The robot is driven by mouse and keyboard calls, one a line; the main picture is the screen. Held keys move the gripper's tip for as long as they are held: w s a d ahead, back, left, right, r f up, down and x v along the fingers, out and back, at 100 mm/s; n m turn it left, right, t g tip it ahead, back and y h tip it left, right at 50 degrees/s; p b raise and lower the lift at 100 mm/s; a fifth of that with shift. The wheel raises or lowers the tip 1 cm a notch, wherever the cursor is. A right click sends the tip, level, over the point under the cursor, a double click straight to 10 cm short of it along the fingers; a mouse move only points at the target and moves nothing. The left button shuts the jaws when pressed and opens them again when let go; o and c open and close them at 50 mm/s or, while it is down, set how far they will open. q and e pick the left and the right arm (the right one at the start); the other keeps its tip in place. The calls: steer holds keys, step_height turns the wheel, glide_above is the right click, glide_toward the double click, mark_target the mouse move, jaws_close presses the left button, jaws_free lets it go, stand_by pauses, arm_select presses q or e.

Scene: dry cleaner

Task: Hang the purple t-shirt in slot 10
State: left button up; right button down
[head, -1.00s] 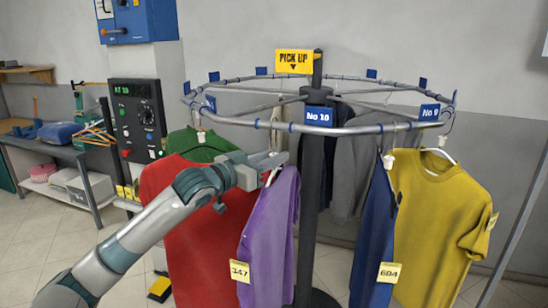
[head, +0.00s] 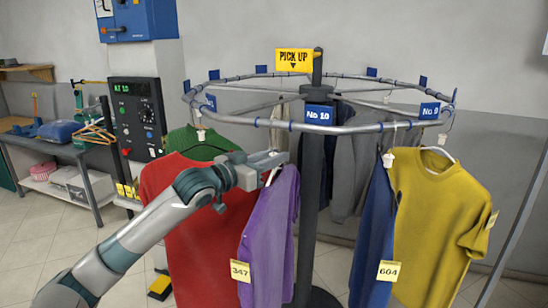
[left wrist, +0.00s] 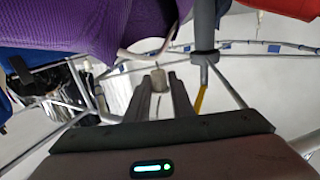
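The purple t-shirt (head: 264,240), tagged 347, hangs upright from a pale hanger (head: 273,176) below the front rail of the round rack. Its purple cloth (left wrist: 85,30) and the white hanger arm (left wrist: 135,55) also show in the left wrist view. My left gripper (head: 277,158) is at the hanger's neck. In the left wrist view its two fingers (left wrist: 161,85) stand close on either side of a cream hanger clip and look shut on it. The blue No 10 sign (head: 319,115) is on the front rail, right of the hanger. Whether the hook rests on the rail is unclear. My right gripper is out of view.
A red shirt (head: 195,225) hangs close to the left of the purple one. A blue garment (head: 372,240) and a yellow shirt (head: 436,215) hang to the right, near the No 9 sign (head: 430,110). The rack's dark pole (head: 309,210) stands just right of the purple t-shirt.

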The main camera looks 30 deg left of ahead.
arm_select(q)
steer(key=o, duration=0.5)
steer(key=shift+s+f, duration=0.1)
steer(key=shift+s, duration=0.05)
steer(key=shift+s+a+b, duration=0.2)
steer(key=shift+s+b, duration=0.25)
steer(key=b+v, duration=0.7)
steer(key=v, duration=0.9)
steer(key=shift+s+d+b, duration=0.15)
steer(key=shift+b, duration=0.15)
